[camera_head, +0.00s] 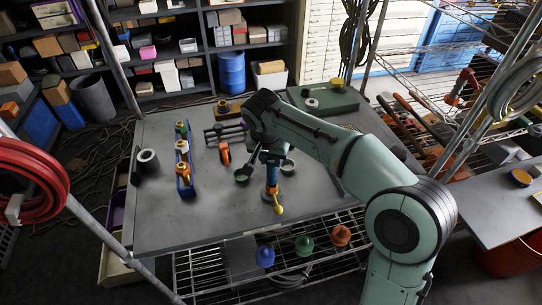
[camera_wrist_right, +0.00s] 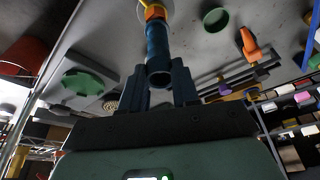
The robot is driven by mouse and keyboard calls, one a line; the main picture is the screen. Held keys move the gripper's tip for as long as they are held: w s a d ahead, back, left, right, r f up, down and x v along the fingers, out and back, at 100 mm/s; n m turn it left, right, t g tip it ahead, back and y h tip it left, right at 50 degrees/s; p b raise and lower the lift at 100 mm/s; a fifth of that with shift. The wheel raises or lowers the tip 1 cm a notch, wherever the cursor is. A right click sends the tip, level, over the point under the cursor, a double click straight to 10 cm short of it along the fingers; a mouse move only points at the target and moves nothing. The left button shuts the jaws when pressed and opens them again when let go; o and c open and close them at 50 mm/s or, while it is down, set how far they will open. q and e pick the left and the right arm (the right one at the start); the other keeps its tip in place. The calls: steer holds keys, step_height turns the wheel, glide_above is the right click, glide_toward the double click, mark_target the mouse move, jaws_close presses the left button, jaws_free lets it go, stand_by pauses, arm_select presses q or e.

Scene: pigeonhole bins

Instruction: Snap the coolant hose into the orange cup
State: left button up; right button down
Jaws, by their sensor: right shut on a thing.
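The coolant hose is a short blue tube (camera_head: 272,173), held upright in my right gripper (camera_head: 270,156) over the front part of the grey bench. In the right wrist view the blue hose (camera_wrist_right: 158,45) runs between the two dark fingers of the right gripper (camera_wrist_right: 158,84), with its open end toward the camera. The orange cup (camera_head: 271,189) is at the hose's lower end, and it also shows in the wrist view (camera_wrist_right: 154,12). The two are in line and look touching; I cannot tell whether they are snapped together. A yellow nozzle (camera_head: 278,209) sticks out beside the cup. My left gripper is out of view.
A dark green cup (camera_head: 242,175) and a pale-rimmed cup (camera_head: 288,167) flank the hose closely. A blue rail (camera_head: 185,186) with yellow and orange fittings, a grey roll (camera_head: 148,160) and an orange-handled clamp (camera_head: 224,152) lie left. The bench's front left is clear.

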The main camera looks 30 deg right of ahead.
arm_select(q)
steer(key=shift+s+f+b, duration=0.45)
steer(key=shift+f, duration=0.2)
arm_select(e)
steer(key=shift+f, duration=0.9)
steer(key=c, duration=0.8)
jaws_free()
steer(key=shift+o, duration=0.2)
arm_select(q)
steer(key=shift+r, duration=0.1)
arm_select(e)
steer(key=shift+r, duration=0.1)
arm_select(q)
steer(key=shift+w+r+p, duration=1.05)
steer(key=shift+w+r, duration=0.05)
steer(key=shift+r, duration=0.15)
arm_select(e)
steer(key=v, duration=0.4)
steer(key=shift+s+a+r, duration=0.1)
steer(key=shift+a+r, duration=0.05)
steer(key=shift+r, duration=0.2)
